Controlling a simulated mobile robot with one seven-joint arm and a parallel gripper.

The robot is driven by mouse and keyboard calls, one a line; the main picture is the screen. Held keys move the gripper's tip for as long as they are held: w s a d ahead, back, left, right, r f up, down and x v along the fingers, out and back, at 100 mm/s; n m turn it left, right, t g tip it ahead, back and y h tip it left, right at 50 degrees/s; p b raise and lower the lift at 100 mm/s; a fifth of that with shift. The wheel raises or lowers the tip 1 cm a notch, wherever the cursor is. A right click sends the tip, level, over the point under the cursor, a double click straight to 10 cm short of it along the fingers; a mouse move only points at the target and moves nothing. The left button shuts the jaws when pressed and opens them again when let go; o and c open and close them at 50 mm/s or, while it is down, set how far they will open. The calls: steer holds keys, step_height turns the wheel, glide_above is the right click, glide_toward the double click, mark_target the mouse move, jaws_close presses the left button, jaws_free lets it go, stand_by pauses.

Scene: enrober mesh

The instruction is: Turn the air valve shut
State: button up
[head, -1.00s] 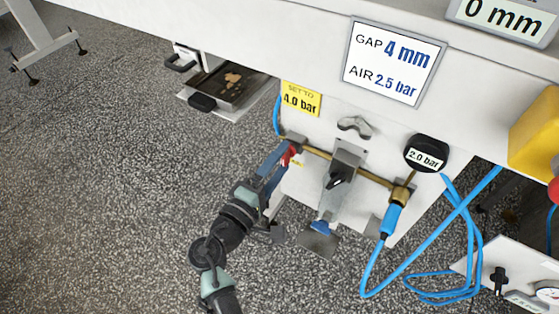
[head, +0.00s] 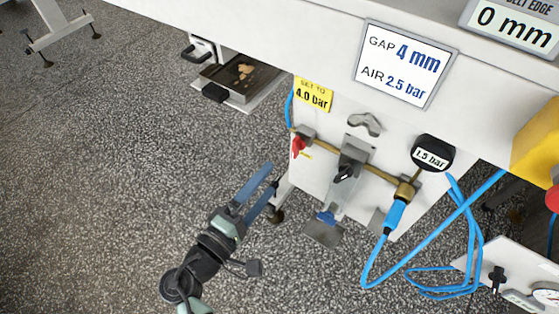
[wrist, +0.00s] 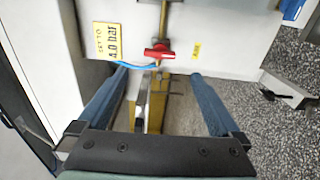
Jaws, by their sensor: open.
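The air valve has a small red handle (head: 298,147) at the left end of the brass pipe (head: 376,172) on the white machine panel. In the wrist view the red handle (wrist: 158,52) lies crosswise to the pipe, which runs up the picture. My gripper (head: 273,175) is open and empty, apart from the handle, below and left of it in the head view. In the wrist view my gripper (wrist: 160,76) has its two blue fingers spread wide, with the handle beyond the tips. The round black gauge (head: 431,154) reads 1.5 bar.
A yellow label (head: 313,94) reads "set to 4.0 bar". A display (head: 404,65) shows gap 4 mm and air 2.5 bar. A filter unit (head: 344,180) hangs mid-pipe. Blue hoses (head: 470,235) loop at the right. The speckled floor at the left is open.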

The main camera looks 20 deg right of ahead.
steer(key=shift+v, duration=2)
steer(key=shift+d, duration=0.1)
